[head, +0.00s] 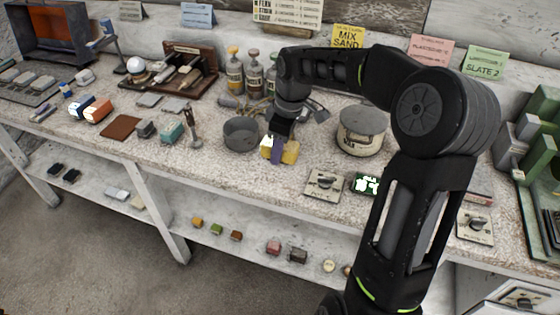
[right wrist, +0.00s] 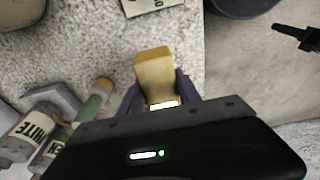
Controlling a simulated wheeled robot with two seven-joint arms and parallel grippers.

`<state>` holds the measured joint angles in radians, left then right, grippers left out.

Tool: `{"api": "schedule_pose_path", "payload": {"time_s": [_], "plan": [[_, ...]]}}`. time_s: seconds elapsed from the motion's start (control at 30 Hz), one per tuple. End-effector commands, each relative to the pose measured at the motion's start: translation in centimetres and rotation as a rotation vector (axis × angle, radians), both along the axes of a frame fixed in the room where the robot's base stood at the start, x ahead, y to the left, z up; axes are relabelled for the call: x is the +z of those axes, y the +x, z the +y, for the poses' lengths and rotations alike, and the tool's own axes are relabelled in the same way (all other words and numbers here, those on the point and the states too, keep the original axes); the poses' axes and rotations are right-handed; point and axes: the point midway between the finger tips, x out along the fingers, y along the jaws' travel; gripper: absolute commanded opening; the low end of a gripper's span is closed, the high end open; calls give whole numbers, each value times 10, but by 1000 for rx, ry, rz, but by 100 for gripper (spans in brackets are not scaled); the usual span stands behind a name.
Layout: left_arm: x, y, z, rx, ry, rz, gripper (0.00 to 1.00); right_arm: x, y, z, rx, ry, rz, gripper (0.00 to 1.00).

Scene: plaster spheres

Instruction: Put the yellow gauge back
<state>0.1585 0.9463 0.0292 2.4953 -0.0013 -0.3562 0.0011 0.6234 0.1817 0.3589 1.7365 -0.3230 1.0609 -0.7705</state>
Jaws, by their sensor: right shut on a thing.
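The yellow gauge, a small yellow block (head: 291,152), is between the purple fingers of my right gripper (head: 277,150). In the right wrist view the block (right wrist: 154,72) sticks out past the fingers, and my right gripper (right wrist: 158,100) is shut on it. In the head view it is low over the worktable, just right of a dark round bowl (head: 241,134). I cannot tell whether it touches the table. One finger hides part of the block. My left gripper does not show in the head view.
A round lidded pot (head: 362,130) stands right of the gripper. Switch plates (head: 323,185) and a green lit display (head: 366,184) line the front edge. Bottles (head: 235,75) stand behind. Small coloured blocks (head: 197,223) sit on the lower shelf.

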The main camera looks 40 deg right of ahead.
Motion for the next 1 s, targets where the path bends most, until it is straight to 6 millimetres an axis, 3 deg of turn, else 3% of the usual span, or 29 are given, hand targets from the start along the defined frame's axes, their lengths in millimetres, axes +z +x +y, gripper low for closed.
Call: {"api": "schedule_pose_path", "payload": {"time_s": [0.4, 0.8, 0.83, 1.0], "plan": [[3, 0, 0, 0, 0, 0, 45, -48, 0, 0, 0, 0, 1, 2], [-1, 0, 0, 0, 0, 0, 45, -54, 0, 0, 0, 0, 0, 2], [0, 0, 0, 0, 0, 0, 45, -53, 0, 0, 0, -1, 1, 41], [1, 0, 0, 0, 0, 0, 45, -53, 0, 0, 0, -1, 1, 55]]}}
